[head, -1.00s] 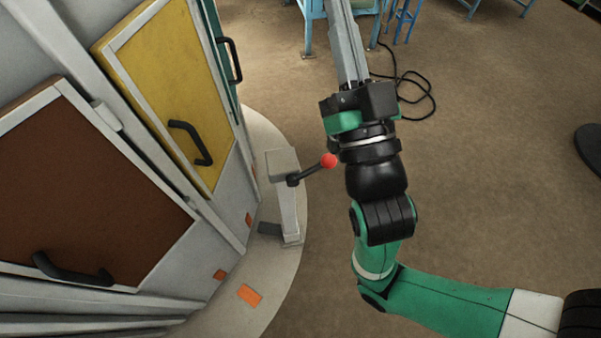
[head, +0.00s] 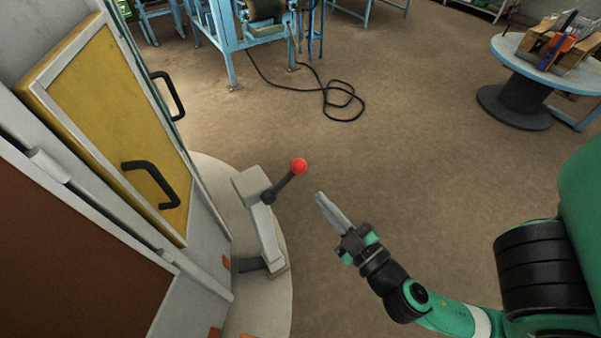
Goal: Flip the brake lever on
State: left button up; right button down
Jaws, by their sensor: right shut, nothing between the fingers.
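The brake lever (head: 283,187) is a dark rod with a red ball knob (head: 299,166) at its tip. It pivots on the side of a light grey post (head: 262,226) and slants up to the right. My right gripper (head: 320,197) is shut and empty. Its fingers point up and to the left, a little right of and below the red knob in the picture, with a visible gap between them. My left gripper is not in view.
The post stands on a pale round base (head: 272,315) beside cabinet doors, one yellow (head: 110,120) with a black handle (head: 152,183). A black cable (head: 340,103) lies on the brown floor. A round blue-topped table (head: 520,58) stands at the right. The middle floor is open.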

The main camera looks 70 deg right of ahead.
jog(key=r+p, duration=0.1)
jog(key=p, duration=0.2)
send_over(302, 173)
jog(key=a, duration=0.5)
jog(key=d+f, duration=0.3)
jog(key=shift+s+f, duration=0.15)
jog(key=shift+s, duration=0.2)
jog(key=shift+w, duration=0.1)
jog(key=shift+f, duration=0.1)
jog(key=shift+s+d+f+m+b, duration=0.2)
jog(key=shift+m+b, duration=0.1)
jog(key=shift+b, duration=0.2)
